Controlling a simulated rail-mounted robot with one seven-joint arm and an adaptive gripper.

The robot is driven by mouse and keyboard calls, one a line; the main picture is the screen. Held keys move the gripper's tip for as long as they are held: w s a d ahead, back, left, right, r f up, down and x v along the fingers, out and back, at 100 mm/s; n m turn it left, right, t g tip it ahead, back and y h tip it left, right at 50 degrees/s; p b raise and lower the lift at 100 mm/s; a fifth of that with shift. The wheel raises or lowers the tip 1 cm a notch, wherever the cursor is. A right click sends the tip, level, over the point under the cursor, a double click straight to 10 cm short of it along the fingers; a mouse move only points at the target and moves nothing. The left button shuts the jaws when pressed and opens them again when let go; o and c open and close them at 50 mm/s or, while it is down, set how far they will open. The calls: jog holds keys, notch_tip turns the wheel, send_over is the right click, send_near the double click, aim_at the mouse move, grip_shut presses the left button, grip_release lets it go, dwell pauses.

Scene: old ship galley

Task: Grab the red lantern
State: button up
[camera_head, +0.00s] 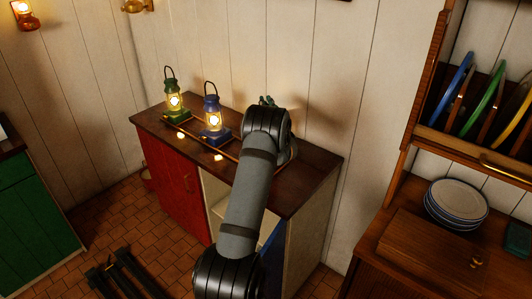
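No red lantern can be made out on the cabinet. A lit green lantern (173,102) stands upright at the left of the cabinet top (318,162). A lit blue lantern (211,118) stands upright to its right. My arm reaches over the cabinet to the right of the blue lantern and hides part of the top behind it. My gripper is mostly or wholly hidden behind my arm's far end, so its fingers and anything between them cannot be made out. A small dark green shape shows just above that end; I cannot tell what it is.
The cabinet has a red door (180,190) and an open front beside it. A reddish lit lamp (25,15) hangs on the wall at upper left. At right, a sideboard holds stacked plates (457,203) below a rack of coloured plates (486,105). A green cabinet (30,222) stands left.

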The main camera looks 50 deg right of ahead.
grip_shut()
dwell(0.5)
jog(key=shift+d+r, duration=0.1)
jog(key=shift+r, duration=0.05)
jog(key=shift+r, duration=0.1)
